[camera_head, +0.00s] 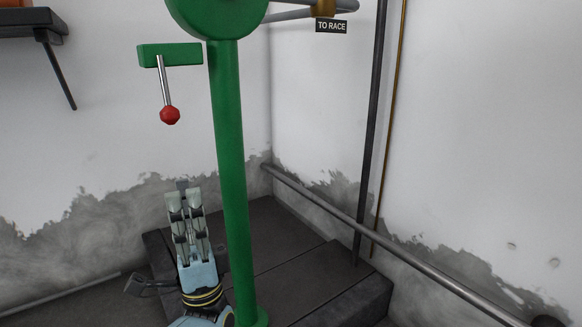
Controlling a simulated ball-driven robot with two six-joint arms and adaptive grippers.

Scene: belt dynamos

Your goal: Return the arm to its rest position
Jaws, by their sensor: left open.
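My left gripper (183,192) is in the lower left-middle of the head view, with its fingers pointing up the picture. It is open and holds nothing. It shows just left of a green post (229,150). Above it in the picture, a lever with a red ball knob (170,115) hangs down from a green bracket (170,55); the gripper is apart from the knob. My right gripper is not in view.
The green post stands close to the right of my gripper, by a dark plinth (330,290). A grey rail (380,237) and a dark vertical pipe (371,130) run along the right wall. A "TO RACE" sign (331,26) hangs at the top. A dark shelf (30,23) is at upper left.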

